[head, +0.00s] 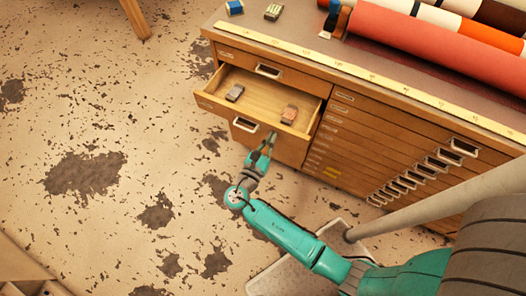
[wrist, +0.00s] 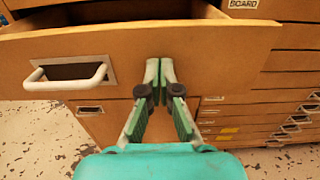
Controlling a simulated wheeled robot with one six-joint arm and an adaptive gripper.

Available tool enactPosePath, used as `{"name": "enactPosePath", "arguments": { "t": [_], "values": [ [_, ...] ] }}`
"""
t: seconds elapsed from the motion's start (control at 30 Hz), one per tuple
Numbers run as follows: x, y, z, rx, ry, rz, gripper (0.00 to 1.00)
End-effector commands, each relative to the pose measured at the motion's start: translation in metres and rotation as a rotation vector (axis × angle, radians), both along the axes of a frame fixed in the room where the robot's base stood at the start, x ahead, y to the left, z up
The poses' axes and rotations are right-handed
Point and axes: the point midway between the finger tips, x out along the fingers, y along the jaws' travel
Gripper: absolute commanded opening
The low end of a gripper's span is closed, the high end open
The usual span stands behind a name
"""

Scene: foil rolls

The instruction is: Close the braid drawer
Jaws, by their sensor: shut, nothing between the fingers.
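One wooden drawer (head: 213,106) of the cabinet stands pulled out in the head view, with a grey item (head: 235,92) and a reddish-brown item (head: 289,114) inside. I cannot read its label, so I cannot confirm that it is the braid drawer. Its pale handle (head: 245,124) is on the front panel. My gripper (head: 268,140) is at the right part of this front. In the wrist view my gripper (wrist: 160,72) is shut and empty, its tips against or very near the drawer front (wrist: 220,58), right of the handle (wrist: 66,78). Contact is unclear.
The cabinet top (head: 225,22) holds a yellow ruler (head: 330,63), large rolls (head: 430,52), a blue item (head: 234,7) and a small box (head: 273,12). Narrow shut drawers (head: 400,150) fill the cabinet's right side. The stained floor (head: 130,130) to the left is clear.

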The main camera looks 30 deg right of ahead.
Motion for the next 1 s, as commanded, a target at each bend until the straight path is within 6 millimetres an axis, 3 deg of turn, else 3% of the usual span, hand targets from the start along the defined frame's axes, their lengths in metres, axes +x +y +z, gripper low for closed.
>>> {"name": "enactPosePath", "arguments": {
  "t": [0.2,0.5,0.7,1.0],
  "values": [
    [0.028,-0.053,0.001,0.000,-0.001,-0.008,0.00],
    [0.063,-0.112,0.001,0.000,-0.001,-0.005,0.00],
    [0.078,-0.137,0.000,-0.001,0.000,-0.003,0.00],
    [0.086,-0.150,0.001,0.000,-0.001,-0.001,0.00]
  ]
}}
